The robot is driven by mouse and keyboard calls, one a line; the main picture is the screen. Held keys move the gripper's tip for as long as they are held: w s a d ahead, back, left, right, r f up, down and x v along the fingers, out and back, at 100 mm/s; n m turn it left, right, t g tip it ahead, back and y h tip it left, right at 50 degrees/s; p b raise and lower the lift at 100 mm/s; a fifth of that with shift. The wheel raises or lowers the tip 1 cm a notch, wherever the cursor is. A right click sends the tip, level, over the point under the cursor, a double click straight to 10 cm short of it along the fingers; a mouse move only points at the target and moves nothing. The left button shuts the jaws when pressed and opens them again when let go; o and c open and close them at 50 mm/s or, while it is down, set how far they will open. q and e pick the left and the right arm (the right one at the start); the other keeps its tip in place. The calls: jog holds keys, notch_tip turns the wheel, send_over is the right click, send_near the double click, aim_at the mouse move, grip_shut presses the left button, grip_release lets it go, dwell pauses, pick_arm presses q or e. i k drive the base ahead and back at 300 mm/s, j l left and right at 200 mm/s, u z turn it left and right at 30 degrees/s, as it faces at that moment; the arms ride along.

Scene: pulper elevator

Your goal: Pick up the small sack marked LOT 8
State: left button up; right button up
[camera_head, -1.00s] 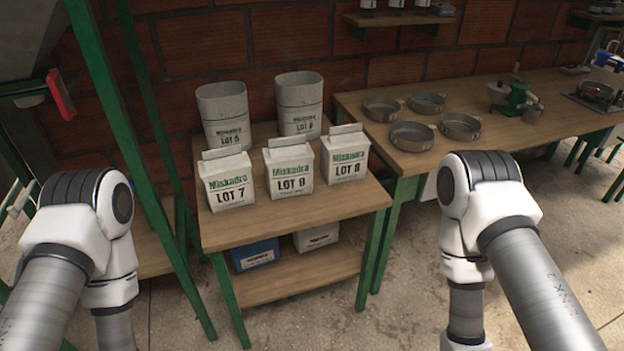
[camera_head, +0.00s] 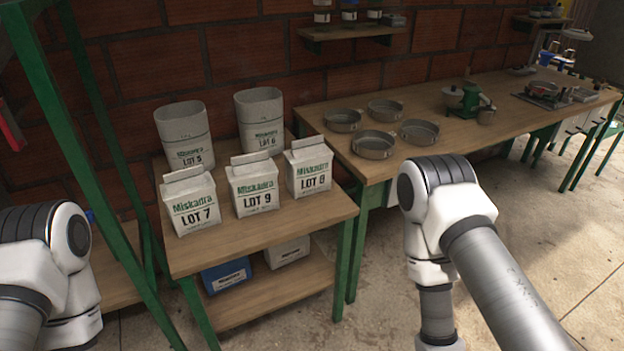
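The small white sack marked LOT 8 (camera_head: 309,168) stands upright on a small wooden table with green legs. It is the rightmost of three small sacks in the front row, beside the LOT 9 sack (camera_head: 253,186). The LOT 7 sack (camera_head: 190,201) stands at the left end. No sack is held in view. My left and right arm links show at the lower left and lower right, apart from the sacks. Neither gripper can be seen.
Two taller open sacks, LOT 5 (camera_head: 184,136) and LOT 6 (camera_head: 260,120), stand behind. A long wooden table (camera_head: 415,171) with several round pans adjoins on the right. A green post (camera_head: 62,150) rises at left. A blue bin (camera_head: 226,275) sits on the lower shelf.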

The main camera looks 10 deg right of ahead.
aim_at(309, 161)
jog(key=i+l, duration=0.25)
jog(key=l, duration=0.2)
jog(key=i+l, duration=0.3)
jog(key=l, duration=0.15)
jog(key=i+l, duration=0.25)
jog(key=l, duration=0.15)
jog(key=i+l, duration=0.25)
jog(key=l, duration=0.2)
jog(key=z, duration=0.05)
